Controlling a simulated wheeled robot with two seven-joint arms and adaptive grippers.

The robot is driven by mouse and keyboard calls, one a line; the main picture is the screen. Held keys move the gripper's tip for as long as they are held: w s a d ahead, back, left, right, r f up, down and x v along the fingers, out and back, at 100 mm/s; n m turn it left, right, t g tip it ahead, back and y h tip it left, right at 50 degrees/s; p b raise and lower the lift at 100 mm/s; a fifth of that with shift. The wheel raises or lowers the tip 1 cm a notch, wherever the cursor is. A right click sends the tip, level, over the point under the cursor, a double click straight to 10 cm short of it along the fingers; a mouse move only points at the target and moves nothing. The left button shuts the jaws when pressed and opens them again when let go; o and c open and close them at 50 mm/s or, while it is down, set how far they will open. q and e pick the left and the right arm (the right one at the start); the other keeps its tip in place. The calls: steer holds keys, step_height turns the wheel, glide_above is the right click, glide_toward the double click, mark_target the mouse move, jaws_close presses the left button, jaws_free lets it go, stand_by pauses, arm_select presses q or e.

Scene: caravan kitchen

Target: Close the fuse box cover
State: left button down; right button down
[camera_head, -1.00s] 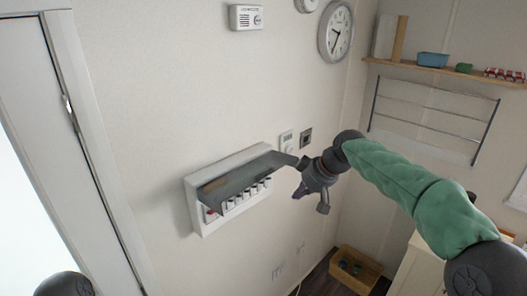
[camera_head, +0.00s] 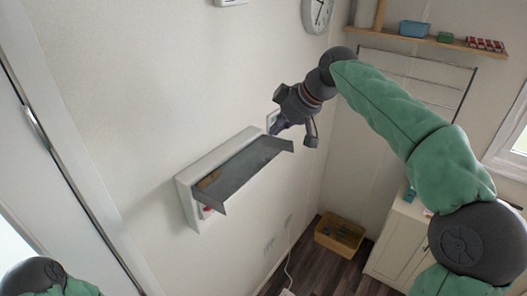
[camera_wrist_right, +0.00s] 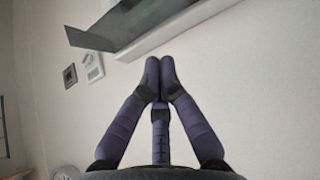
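The white fuse box (camera_head: 187,207) is fixed to the wall, and its grey cover (camera_head: 245,170) is hinged along the top and stands partly open, tilted outward and down. The cover hides most of the row of switches; a bit of red shows at the lower left. My right gripper (camera_head: 279,128) is just above the cover's right end; contact cannot be told. In the right wrist view its purple fingertips (camera_wrist_right: 159,66) are together with nothing between them, and the dark cover (camera_wrist_right: 125,25) and white box edge lie beyond. My left gripper is out of view.
A thermostat (camera_wrist_right: 93,67) and a dark wall plate (camera_wrist_right: 70,76) are on the wall right of the box. A shelf (camera_head: 440,40), a wire rack, a white cabinet (camera_head: 400,245) and a wooden crate (camera_head: 340,233) are at the right. A door frame (camera_head: 75,180) stands at the left.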

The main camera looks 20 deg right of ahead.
glide_above(263, 161)
step_height(263, 161, down, 6)
steer(key=shift+a+r+p, duration=0.1)
steer(key=shift+r+p, duration=0.1)
steer(key=shift+p, duration=0.1)
steer(key=shift+s+d+f, duration=0.1)
steer(key=shift+s+f, duration=0.05)
steer(key=shift+f, duration=0.9)
steer(key=shift+s+d+f, duration=0.1)
steer(key=shift+s+f, duration=0.05)
steer(key=shift+f, duration=0.85)
